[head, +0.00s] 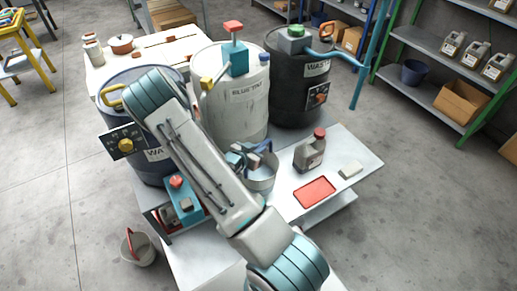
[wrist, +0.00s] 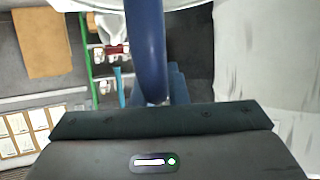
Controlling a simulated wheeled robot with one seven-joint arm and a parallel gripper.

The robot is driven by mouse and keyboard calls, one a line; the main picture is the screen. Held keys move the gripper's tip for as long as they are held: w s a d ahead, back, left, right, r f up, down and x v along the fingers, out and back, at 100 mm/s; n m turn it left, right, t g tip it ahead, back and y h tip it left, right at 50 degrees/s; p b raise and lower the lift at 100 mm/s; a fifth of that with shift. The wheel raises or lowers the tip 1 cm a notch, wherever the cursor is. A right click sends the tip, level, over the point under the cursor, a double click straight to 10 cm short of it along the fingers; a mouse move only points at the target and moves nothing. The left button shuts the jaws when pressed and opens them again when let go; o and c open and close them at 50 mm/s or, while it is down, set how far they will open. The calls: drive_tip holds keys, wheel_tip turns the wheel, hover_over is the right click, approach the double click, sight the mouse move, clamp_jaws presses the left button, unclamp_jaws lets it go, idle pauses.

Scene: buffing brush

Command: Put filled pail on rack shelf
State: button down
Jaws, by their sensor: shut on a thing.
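A grey metal pail (head: 262,180) is at the middle of the bench in the head view, just left of the grey jug. My gripper (head: 246,156) is at the pail's top, shut on its blue handle, and partly hides the opening. I cannot tell what fills it or whether its base touches the bench. In the wrist view the blue handle (wrist: 146,50) runs down between my fingers, with a pale rim at the top edge. The rack (head: 440,50), with grey shelves and green posts, stands at the upper right of the head view.
Large drums (head: 236,95) stand behind the pail. The rack holds jugs, a blue bucket (head: 414,72) and a cardboard box (head: 461,101). Another pail (head: 138,250) stands on the floor.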

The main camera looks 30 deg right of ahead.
drive_tip(key=shift+f, duration=0.1)
drive_tip(key=c, duration=1.4)
unclamp_jaws()
drive_tip(key=shift+c, duration=0.2)
